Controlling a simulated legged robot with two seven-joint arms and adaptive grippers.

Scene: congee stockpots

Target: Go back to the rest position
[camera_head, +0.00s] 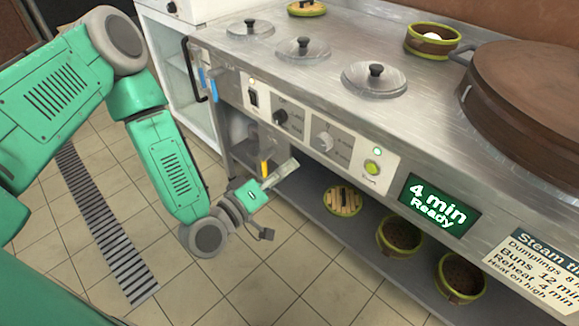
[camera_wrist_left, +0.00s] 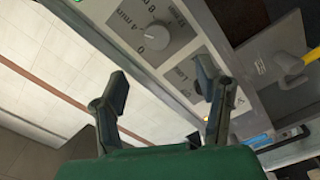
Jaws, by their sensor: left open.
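My left arm (camera_head: 170,165) comes in from the left and hangs down in front of the steel counter. My left gripper (camera_head: 274,203) is below the control panel (camera_head: 318,130), apart from it. In the left wrist view my left gripper (camera_wrist_left: 163,85) has its two dark fingers spread with nothing between them. Past the fingers the panel's knob (camera_wrist_left: 156,36) shows close by. My right gripper is in neither view.
The counter bears lidded wells (camera_head: 375,80), a large brown round lid (camera_head: 530,90) and a small steamer basket (camera_head: 432,40). A display (camera_head: 438,205) reads "4 min Ready". Baskets (camera_head: 400,237) stand on the shelf below. Tiled floor (camera_head: 330,285) is clear in front.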

